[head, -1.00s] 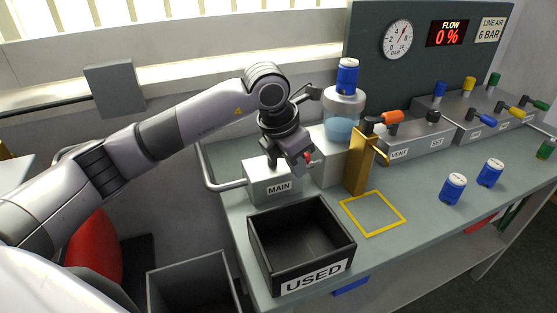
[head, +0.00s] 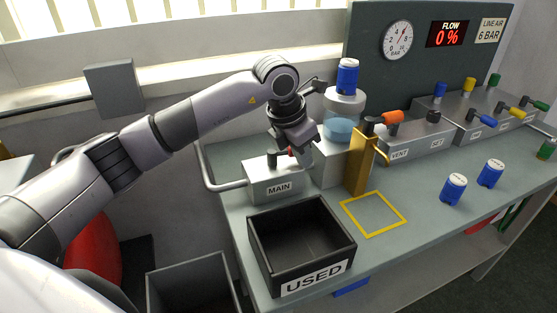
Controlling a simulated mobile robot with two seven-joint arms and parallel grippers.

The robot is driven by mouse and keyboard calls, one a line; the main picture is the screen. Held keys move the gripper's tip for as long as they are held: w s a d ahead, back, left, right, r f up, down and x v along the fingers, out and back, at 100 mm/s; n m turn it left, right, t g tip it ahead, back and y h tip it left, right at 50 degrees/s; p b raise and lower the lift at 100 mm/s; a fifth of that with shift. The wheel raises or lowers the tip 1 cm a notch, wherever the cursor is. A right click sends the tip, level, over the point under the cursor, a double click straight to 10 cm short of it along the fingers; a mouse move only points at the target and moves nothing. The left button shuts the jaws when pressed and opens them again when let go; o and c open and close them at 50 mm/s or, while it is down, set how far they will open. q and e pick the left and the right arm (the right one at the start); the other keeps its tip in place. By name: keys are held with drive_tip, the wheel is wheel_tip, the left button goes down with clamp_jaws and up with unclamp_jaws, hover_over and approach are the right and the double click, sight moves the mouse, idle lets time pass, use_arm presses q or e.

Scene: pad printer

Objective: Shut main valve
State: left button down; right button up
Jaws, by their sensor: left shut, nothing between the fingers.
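The main valve is a light grey block (head: 262,188) labelled MAIN, on the bench left of the cup stand, with a pipe on its left. A dark knob stands on its top. A small part of a red handle (head: 291,151) shows beside my left gripper; the rest is hidden, so its angle cannot be told. My left gripper (head: 306,160) is shut and empty, pointing down over the right part of the block. Whether it touches the handle cannot be told. The flow display (head: 447,33) reads 0 %. My right gripper is not in view.
A black USED bin (head: 318,273) stands in front of the valve. A clear cup with blue liquid (head: 340,128) and a yellow post (head: 359,165) with an orange handle stand to the right. VENT block (head: 420,145) is farther right.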

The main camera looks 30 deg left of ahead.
use_arm(q)
drive_tip(key=shift+w+a, duration=0.1)
drive_tip(key=shift+w, duration=0.1)
drive_tip(key=s+d+p+v, duration=0.1)
drive_tip(key=p+v, duration=0.2)
drive_tip(key=v, duration=0.3)
idle(0.8)
drive_tip(key=shift+a, duration=0.1)
